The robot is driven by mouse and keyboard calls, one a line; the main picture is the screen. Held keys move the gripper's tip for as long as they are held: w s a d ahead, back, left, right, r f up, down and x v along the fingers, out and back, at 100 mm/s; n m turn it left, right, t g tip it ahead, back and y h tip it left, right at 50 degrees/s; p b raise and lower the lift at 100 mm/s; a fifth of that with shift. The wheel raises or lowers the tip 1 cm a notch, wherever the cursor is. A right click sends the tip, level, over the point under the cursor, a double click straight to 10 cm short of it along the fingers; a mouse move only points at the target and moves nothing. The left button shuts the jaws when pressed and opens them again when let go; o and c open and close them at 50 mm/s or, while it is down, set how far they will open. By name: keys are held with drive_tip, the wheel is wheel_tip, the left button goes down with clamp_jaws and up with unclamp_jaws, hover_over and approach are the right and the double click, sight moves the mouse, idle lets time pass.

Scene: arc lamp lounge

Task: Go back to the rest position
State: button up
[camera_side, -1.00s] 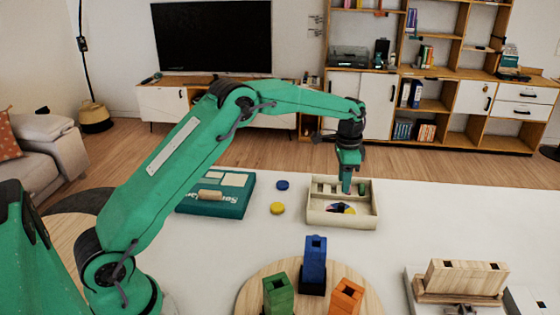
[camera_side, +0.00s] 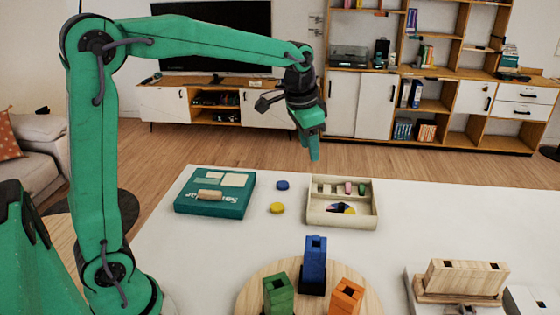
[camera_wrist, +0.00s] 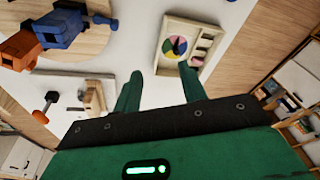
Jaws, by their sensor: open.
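My green gripper (camera_side: 312,150) is raised above the far edge of the white table in the side view, clear of everything on it. In the wrist view its two fingers (camera_wrist: 160,88) are spread apart with nothing between them. A wooden tray (camera_side: 342,222) with a colored wheel and several small pegs lies on the table below and to the right of my gripper. The tray (camera_wrist: 167,68) also shows beyond the fingertips in the wrist view.
A teal box (camera_side: 190,208) lies left of the tray, with a blue disc (camera_side: 283,185) and a yellow disc (camera_side: 277,208) between them. Nearer stand green (camera_side: 277,294), blue (camera_side: 315,262) and orange (camera_side: 346,296) blocks on a round board. A wooden block holder (camera_side: 465,280) is at right.

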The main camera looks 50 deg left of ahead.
drive_tip(key=s+f+n+t, duration=0.1)
drive_tip(key=s+n+t, duration=0.2)
drive_tip(key=s, duration=2)
drive_tip(key=shift+d+n, duration=0.25)
drive_tip(key=shift+n, duration=0.25)
